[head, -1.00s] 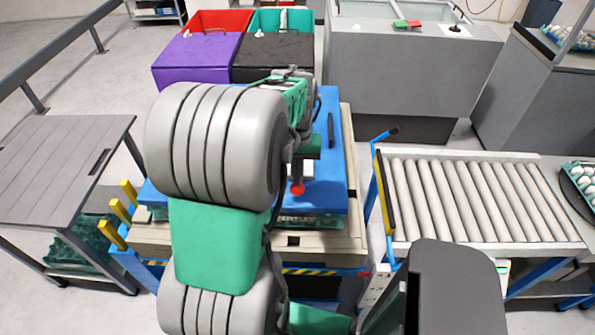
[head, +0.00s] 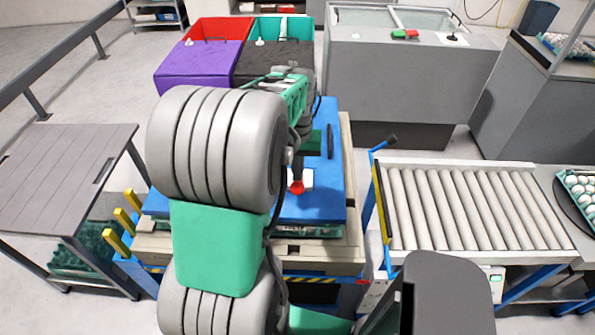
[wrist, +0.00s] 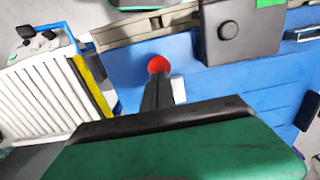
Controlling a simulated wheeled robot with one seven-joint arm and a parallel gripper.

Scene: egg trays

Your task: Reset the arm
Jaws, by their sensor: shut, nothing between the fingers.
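My arm, in thick grey and green links, fills the middle of the head view and reaches over a blue-topped stand (head: 325,205). My gripper (head: 297,186) points down above the blue surface; its dark fingers are together and hold nothing. I cannot tell the exact gap between tip and surface.
A roller conveyor (head: 470,208) stands to the right, with an egg tray (head: 580,192) past it. A grey slatted table (head: 60,170) is at left. Purple (head: 196,65) and black (head: 272,65) lidded bins and a grey machine (head: 400,85) stand behind. Yellow posts (head: 118,230) edge the stand's left side.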

